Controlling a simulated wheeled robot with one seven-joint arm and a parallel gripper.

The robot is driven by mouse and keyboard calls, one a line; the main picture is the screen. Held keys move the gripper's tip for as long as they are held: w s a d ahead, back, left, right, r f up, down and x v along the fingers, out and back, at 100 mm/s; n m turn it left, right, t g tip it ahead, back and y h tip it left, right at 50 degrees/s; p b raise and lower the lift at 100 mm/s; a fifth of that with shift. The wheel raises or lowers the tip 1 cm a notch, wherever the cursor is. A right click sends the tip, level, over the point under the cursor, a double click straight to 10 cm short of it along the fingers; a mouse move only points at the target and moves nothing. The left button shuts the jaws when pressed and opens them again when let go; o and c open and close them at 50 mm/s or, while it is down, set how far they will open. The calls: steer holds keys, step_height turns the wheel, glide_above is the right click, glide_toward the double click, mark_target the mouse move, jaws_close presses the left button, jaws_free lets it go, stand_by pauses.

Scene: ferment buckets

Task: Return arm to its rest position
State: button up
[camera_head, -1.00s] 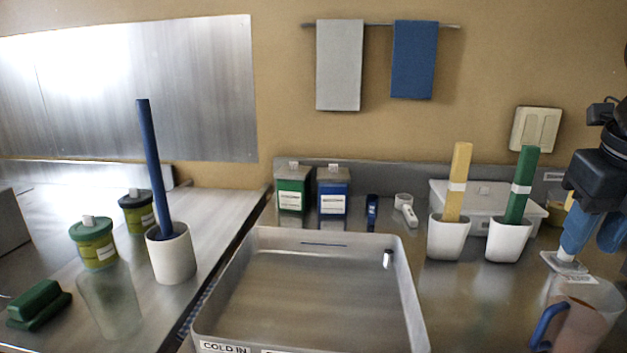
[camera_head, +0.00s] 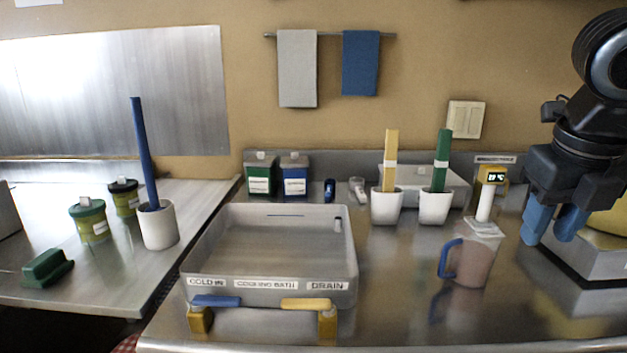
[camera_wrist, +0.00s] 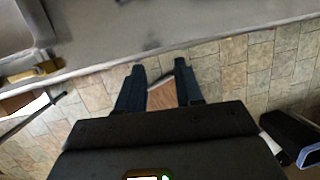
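My gripper (camera_head: 553,226) hangs at the right of the head view, its blue fingers pointing down, to the right of the jug and clear of it. A clear jug with a blue handle (camera_head: 468,262) stands on the steel counter (camera_head: 400,300). A white probe with a lit display (camera_head: 489,192) stands upright behind the jug, partly overlapping it; whether they touch I cannot tell.
A shallow cooling bath (camera_head: 270,286) with blue and yellow taps stands at the front. White cups (camera_head: 387,208) hold yellow and green paddles. A yellow-topped device (camera_head: 600,262) stands behind my gripper. The counter's front right is clear. The wrist view shows tiled floor (camera_wrist: 235,60).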

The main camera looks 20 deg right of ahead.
steer(key=w+a+m+t+y, duration=0.3)
steer(key=a+m+t+y, duration=0.1)
steer(key=a, duration=0.5)
steer(key=w+a+m+t+y, duration=0.3)
steer(key=a+m+y, duration=0.15)
steer(key=a, duration=0.35)
steer(key=w+a+m+t+y, duration=0.4)
steer(key=a+m, duration=0.1)
steer(key=a, duration=0.4)
steer(key=s+d+f+m+t+h, duration=0.25)
steer(key=s+f+m+h, duration=0.65)
steer(key=s+f+m, duration=0.7)
steer(key=s+d+f+m, duration=0.1)
steer(key=s+d+f, duration=0.1)
steer(key=s, duration=0.9)
steer(key=s+d+f+m+g+h, duration=0.1)
steer(key=s+d+f+m, duration=0.1)
steer(key=s, duration=1)
steer(key=shift+d+f+p, duration=0.4)
steer(key=shift+d+f, duration=0.1)
steer(key=shift+d, duration=0.45)
steer(key=shift+s, duration=0.1)
